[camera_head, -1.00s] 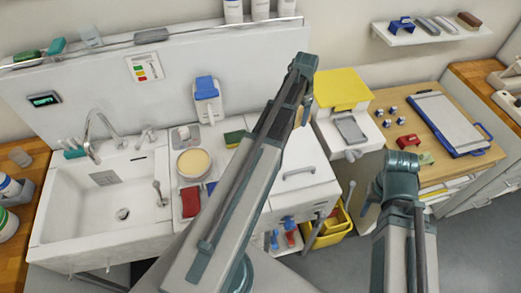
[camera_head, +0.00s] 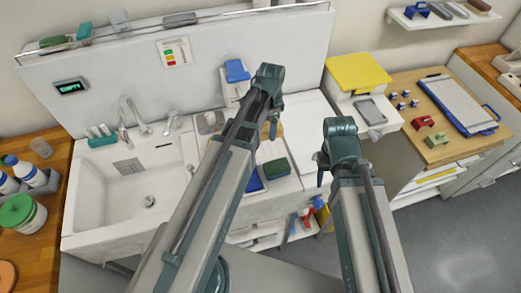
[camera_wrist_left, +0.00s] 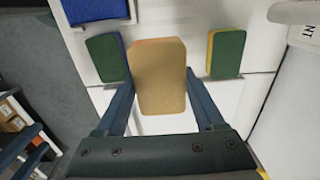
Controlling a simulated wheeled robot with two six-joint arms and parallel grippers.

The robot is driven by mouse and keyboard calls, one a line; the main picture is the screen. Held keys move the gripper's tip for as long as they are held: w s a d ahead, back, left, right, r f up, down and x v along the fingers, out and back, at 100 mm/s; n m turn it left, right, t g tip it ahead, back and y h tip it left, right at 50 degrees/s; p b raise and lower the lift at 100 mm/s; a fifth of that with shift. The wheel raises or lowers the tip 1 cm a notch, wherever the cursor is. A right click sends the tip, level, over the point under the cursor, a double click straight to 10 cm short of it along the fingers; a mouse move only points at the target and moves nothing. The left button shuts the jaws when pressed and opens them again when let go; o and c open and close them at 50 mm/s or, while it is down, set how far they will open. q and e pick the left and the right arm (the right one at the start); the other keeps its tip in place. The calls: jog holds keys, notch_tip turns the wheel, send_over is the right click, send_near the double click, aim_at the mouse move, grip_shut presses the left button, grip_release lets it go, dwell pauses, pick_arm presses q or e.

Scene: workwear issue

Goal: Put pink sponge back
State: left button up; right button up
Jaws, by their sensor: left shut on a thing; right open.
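My left gripper (camera_head: 272,125) is over the counter right of the sink. In the left wrist view its two fingers (camera_wrist_left: 168,100) are shut on a tan-orange sponge (camera_wrist_left: 160,78). A tan patch of it (camera_head: 279,128) shows beside the gripper in the head view. I cannot make out a clearly pink sponge; the held one looks tan. A green sponge (camera_head: 277,168) also shows in the head view. My right gripper (camera_head: 322,176) is open, right of the left one, partly hidden by its arm.
The sink (camera_head: 128,190) is at the left. A blue tray (camera_head: 254,184) is partly hidden by my left arm. A yellow-lidded white bin (camera_head: 358,74) and a wooden desk with a clipboard (camera_head: 457,103) are at the right. The backsplash ledge (camera_head: 210,17) holds small items.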

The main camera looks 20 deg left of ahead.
pick_arm(q)
jog(key=b, duration=0.6)
send_over(269, 150)
jog(key=shift+f, duration=3.2)
notch_tip(269, 150, down, 4)
jog(key=b, duration=0.4)
jog(key=shift+r, duration=0.2)
jog(key=shift+f, duration=0.15)
jog(key=o, duration=1.2)
